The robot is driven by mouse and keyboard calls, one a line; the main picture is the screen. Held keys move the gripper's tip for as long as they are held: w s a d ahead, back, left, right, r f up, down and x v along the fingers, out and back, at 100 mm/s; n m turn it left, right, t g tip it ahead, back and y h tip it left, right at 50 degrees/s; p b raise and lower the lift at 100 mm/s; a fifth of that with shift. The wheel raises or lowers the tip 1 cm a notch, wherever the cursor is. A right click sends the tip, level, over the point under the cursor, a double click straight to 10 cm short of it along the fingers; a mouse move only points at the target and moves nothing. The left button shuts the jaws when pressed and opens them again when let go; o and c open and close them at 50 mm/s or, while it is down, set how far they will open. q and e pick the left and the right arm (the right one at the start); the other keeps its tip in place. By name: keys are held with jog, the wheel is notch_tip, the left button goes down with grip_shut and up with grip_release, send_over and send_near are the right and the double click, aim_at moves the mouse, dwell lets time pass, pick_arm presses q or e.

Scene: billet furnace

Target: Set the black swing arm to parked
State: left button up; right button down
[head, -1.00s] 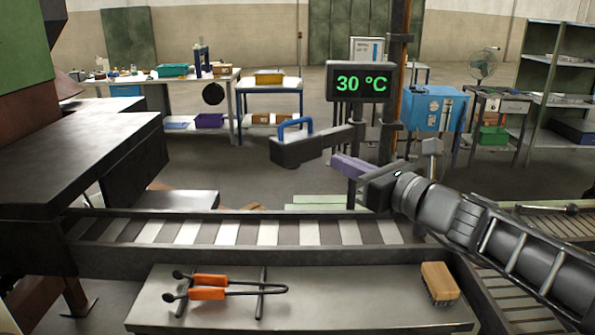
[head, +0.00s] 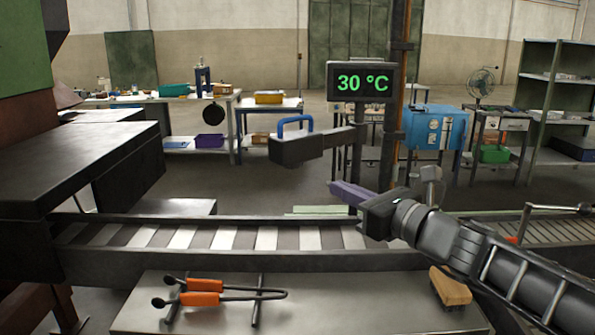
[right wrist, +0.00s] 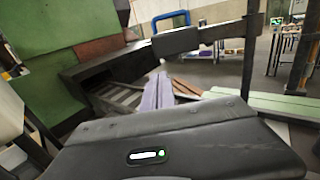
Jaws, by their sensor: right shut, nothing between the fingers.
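The black swing arm (head: 300,149) reaches left from a dark post (head: 389,140) and has a blue handle (head: 296,120) on top of its block end. In the right wrist view the swing arm (right wrist: 205,37) crosses the upper part, with its blue handle (right wrist: 171,17) at its left end. My right gripper (head: 338,188) has purple fingers, is shut and empty, and sits below and right of the block, apart from it. In the right wrist view its fingers (right wrist: 157,85) point toward the conveyor side, below the arm. My left gripper is not in view.
A display (head: 361,82) reading 30 °C is on the post. A roller conveyor (head: 210,238) runs across below the swing arm from the dark furnace body (head: 80,165). On the front bench (head: 330,300) lie orange-handled tongs (head: 205,292) and a brush (head: 449,288).

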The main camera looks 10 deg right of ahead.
aim_at(288, 166)
jog(key=p+x, duration=0.1)
jog(key=x, duration=1.3)
jog(key=shift+d, duration=0.1)
jog(key=shift+w+f+b, duration=0.15)
jog(key=shift+w+b, duration=0.05)
jog(key=shift+b, duration=0.1)
jog(key=w+a+m+h+b, duration=0.1)
jog(key=w+b, duration=0.1)
jog(key=b, duration=0.1)
jog(key=w+a+m+t+h+b, duration=0.1)
jog(key=w+h+b, duration=0.1)
jog(key=b, duration=0.2)
jog(key=w+a+m+h+b, duration=0.1)
jog(key=w+a+b, duration=0.1)
jog(key=b, duration=0.2)
jog(key=shift+f+h, duration=0.3)
jog(key=shift+f, duration=0.1)
jog(key=w+a+r+m+h+p, duration=0.1)
jog(key=w+m+h+p, duration=0.2)
jog(key=w, duration=0.7)
jog(key=h+p, duration=0.2)
jog(key=p, duration=0.2)
jog(key=shift+a+r+p, duration=0.15)
jog(key=shift+r+p, duration=0.15)
jog(key=shift+r+t, duration=0.1)
jog(key=shift+t, duration=0.2)
